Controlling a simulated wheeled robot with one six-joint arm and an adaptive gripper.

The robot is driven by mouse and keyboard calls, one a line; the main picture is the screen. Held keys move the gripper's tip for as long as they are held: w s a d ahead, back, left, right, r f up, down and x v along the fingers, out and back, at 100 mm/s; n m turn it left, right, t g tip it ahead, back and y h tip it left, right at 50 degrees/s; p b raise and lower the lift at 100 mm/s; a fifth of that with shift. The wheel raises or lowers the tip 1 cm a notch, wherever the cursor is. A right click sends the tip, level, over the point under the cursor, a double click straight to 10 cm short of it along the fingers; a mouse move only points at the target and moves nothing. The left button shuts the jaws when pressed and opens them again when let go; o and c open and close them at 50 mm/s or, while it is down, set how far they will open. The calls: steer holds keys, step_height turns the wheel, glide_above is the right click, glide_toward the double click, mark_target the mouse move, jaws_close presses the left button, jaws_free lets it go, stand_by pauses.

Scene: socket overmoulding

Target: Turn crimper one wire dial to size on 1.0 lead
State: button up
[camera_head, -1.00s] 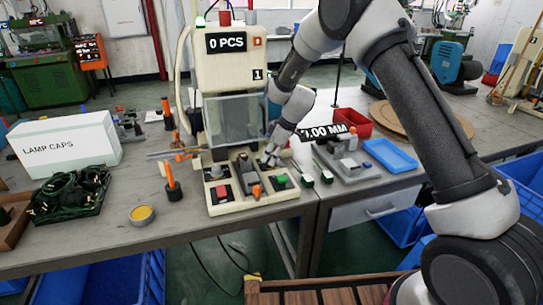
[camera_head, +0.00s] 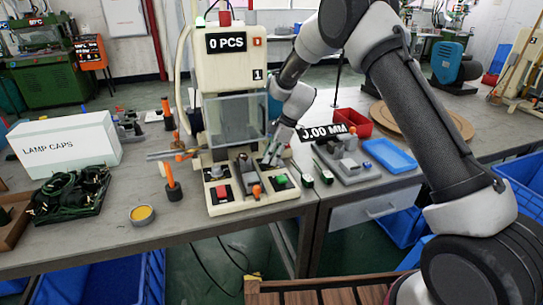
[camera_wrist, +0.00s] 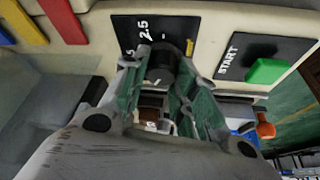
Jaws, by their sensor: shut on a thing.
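Crimper one (camera_head: 228,75) is the cream machine with the "0 PCS" display and the number 1, standing on the bench in the head view. My gripper (camera_head: 270,156) points down at the right side of its base, behind the green button. In the wrist view my gripper (camera_wrist: 163,85) has its green fingers closed on a dark round knob, the wire dial (camera_wrist: 163,62). The dial sits on a black plate (camera_wrist: 128,28) with "2.5" printed on it and a yellow mark beside the dial. Other size markings and the dial's pointer are hidden or unclear.
A black START plate with a green button (camera_wrist: 267,70) lies right of the dial. A clear guard (camera_head: 235,120) stands left of my gripper.

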steer(key=o, duration=1)
steer(key=shift+d, duration=0.1)
steer(key=v, duration=1.2)
